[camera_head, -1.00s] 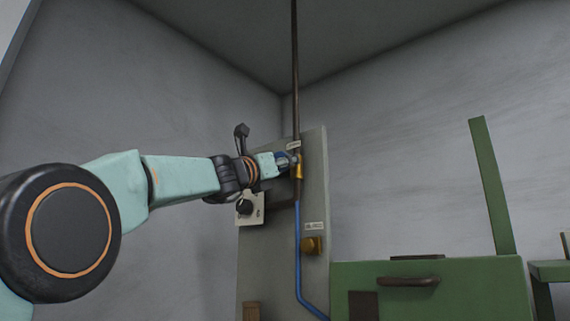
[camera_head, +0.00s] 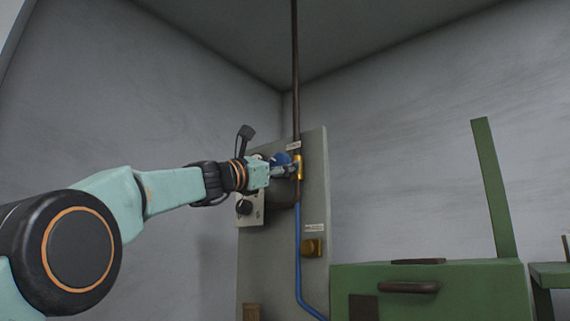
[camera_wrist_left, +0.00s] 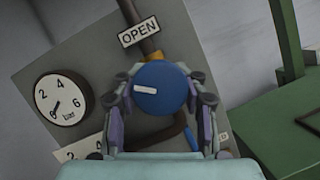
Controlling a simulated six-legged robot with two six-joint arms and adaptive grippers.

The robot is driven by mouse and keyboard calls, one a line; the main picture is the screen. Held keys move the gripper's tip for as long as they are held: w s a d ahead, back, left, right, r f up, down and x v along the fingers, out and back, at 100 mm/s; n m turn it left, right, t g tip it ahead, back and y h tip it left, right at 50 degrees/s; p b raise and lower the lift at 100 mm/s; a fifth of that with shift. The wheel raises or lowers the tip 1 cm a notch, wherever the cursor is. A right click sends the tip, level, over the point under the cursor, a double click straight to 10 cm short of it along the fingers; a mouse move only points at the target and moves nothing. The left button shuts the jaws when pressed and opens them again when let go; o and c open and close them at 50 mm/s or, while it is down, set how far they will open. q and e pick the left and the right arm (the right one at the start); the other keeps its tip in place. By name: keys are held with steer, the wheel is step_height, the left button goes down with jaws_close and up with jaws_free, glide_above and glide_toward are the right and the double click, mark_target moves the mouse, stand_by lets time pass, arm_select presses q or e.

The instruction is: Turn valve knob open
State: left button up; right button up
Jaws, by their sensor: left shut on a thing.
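The valve knob (camera_wrist_left: 160,88) is a round blue knob with a white mark pointing left in the left wrist view. In the head view the blue knob (camera_head: 282,159) shows in front of a brass fitting (camera_head: 299,168) on the pipe. My left gripper (camera_wrist_left: 163,93) has one finger on each side of the knob and is shut on it. It also shows in the head view (camera_head: 284,169), reaching in from the left. A label reading OPEN (camera_wrist_left: 139,31) is above the knob. My right gripper is not in view.
A gauge (camera_wrist_left: 64,105) is left of the knob on the grey panel (camera_head: 316,205). A green machine (camera_head: 460,290) stands at right.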

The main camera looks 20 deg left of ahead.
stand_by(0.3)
arm_select(q)
steer(key=o, duration=1.2)
steer(key=shift+o, duration=0.2)
steer(key=shift+s+a, duration=0.1)
steer(key=shift+s, duration=0.05)
steer(key=v, duration=0.7)
steer(key=shift+s+f, duration=0.1)
steer(key=shift+f, duration=0.05)
